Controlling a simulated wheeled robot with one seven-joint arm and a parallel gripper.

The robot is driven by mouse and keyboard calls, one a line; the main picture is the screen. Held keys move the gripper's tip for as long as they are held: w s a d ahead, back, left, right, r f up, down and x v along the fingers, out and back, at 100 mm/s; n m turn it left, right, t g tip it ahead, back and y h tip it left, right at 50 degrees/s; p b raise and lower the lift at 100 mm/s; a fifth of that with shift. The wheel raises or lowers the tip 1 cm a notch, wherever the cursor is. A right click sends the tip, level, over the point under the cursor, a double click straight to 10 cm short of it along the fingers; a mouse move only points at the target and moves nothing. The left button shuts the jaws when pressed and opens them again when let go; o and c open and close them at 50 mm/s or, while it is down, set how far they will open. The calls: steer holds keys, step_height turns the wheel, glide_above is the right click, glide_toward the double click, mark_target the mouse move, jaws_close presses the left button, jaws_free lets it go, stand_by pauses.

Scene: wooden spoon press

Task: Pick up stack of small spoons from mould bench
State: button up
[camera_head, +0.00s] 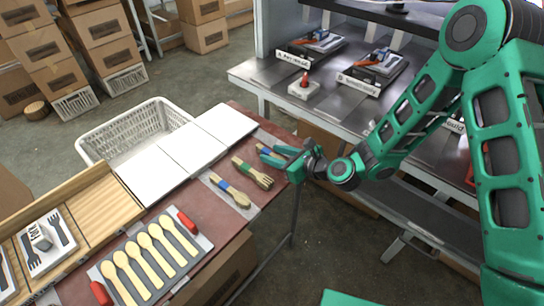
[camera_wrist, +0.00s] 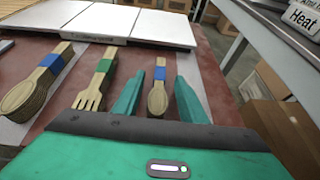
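My gripper (camera_wrist: 159,82) is open, with one teal finger on each side of the stack and a visible gap to both. I cannot tell how high the fingertips are above the bench. In the head view my gripper (camera_head: 268,154) is over the bench's right edge, and its fingers largely hide the small spoons.
A green-banded stack of forks (camera_head: 252,173) and a blue-banded stack of larger spoons (camera_head: 230,191) lie to the left. A mould with several spoons (camera_head: 150,255) is at the front. A metal press table (camera_head: 335,105) is at the right.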

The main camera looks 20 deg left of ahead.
steer(key=shift+c, duration=0.7)
jaws_close()
steer(key=shift+r, duration=0.1)
